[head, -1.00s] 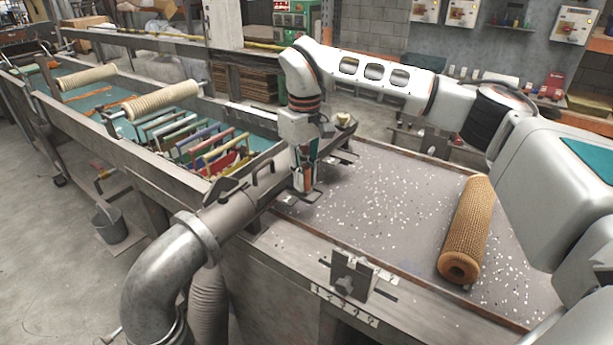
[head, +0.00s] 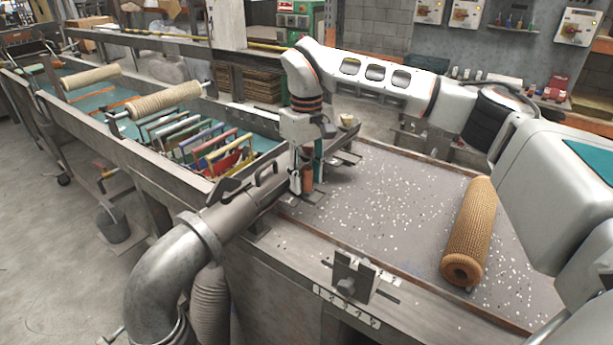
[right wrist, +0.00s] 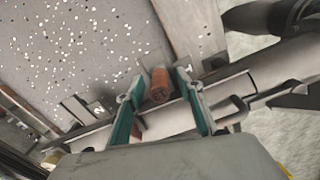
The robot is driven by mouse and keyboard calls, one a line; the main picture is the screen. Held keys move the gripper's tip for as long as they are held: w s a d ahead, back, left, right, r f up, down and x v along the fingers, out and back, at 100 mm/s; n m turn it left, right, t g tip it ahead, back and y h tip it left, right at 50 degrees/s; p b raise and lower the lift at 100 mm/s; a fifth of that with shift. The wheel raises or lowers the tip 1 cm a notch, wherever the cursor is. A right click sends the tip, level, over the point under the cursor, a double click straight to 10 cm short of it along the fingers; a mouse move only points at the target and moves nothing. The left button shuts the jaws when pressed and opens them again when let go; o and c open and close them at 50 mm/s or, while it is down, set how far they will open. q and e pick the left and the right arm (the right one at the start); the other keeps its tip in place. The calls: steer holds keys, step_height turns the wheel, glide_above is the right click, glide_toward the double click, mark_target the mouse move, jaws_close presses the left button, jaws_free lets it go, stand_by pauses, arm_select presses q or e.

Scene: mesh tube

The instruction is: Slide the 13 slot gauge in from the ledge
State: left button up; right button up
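My right gripper (head: 304,188) points down at the far left edge of the speckled table, beside the grey pipe. In the right wrist view its two teal fingers (right wrist: 154,86) are apart. A short orange-brown cylinder (right wrist: 159,84), like a handle, shows between them with clear space on both sides. It also shows in the head view (head: 307,179), partly hidden by the fingers. Small dark metal plates (right wrist: 75,106) lie near it along the edge. I cannot read a 13 on any piece, so I cannot tell which is the slot gauge. My left gripper is out of view.
A brown mesh tube (head: 469,232) lies on the speckled table (head: 400,215) at the right. A metal bracket (head: 352,276) stands at the front edge above number labels (head: 347,307). A grey pipe (head: 235,220) runs close beside the gripper. The table's middle is clear.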

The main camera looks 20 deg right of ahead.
step_height(320, 180, up, 12)
stand_by(0.5)
